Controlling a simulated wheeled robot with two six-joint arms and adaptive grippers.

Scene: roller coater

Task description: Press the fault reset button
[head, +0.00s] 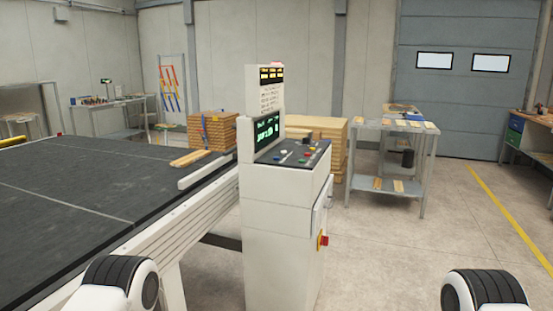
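A white control console (280,225) stands in the middle of the head view, at the end of the dark conveyor table. Its sloped dark panel (296,153) carries several small buttons, with red, green, blue, yellow and white among the colours. I cannot tell which one is the fault reset button, as the labels are too small to read. A red knob on a yellow plate (323,240) sits on the console's side. Only white and black parts of my arms show at the bottom left and bottom right. Neither gripper is in view.
The dark conveyor table (75,195) fills the left side. Stacked boards (212,132) stand behind it. A metal table (390,127) with wooden pieces stands behind the console to the right. The concrete floor (410,250) right of the console is clear.

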